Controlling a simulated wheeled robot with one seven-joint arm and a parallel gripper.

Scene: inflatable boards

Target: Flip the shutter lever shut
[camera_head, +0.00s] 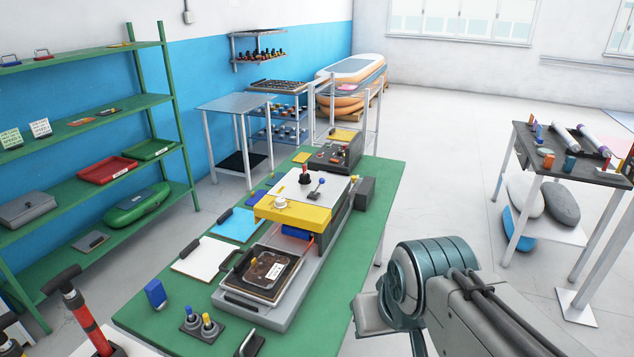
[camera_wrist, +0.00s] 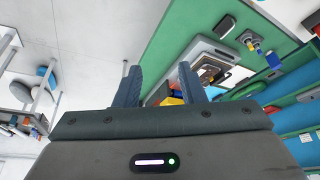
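A machine with a white top plate (camera_head: 325,188) and yellow front (camera_head: 290,212) stands on the green table. I cannot tell which one is the shutter lever. The machine's yellow part (camera_wrist: 172,101) shows partly between and behind my fingers in the wrist view; no lever can be made out there. My gripper (camera_wrist: 157,85) is open and empty, its two fingers apart, well away from the machine. In the head view my arm is at the lower right.
The green table (camera_head: 365,225) also holds a tray with a dark frame (camera_head: 262,272), a blue sheet (camera_head: 236,225), a white clipboard (camera_head: 205,257) and a dark control box (camera_head: 335,152). Green shelves (camera_head: 90,112) stand at left. A dark side table (camera_head: 570,165) stands at right; the floor between is clear.

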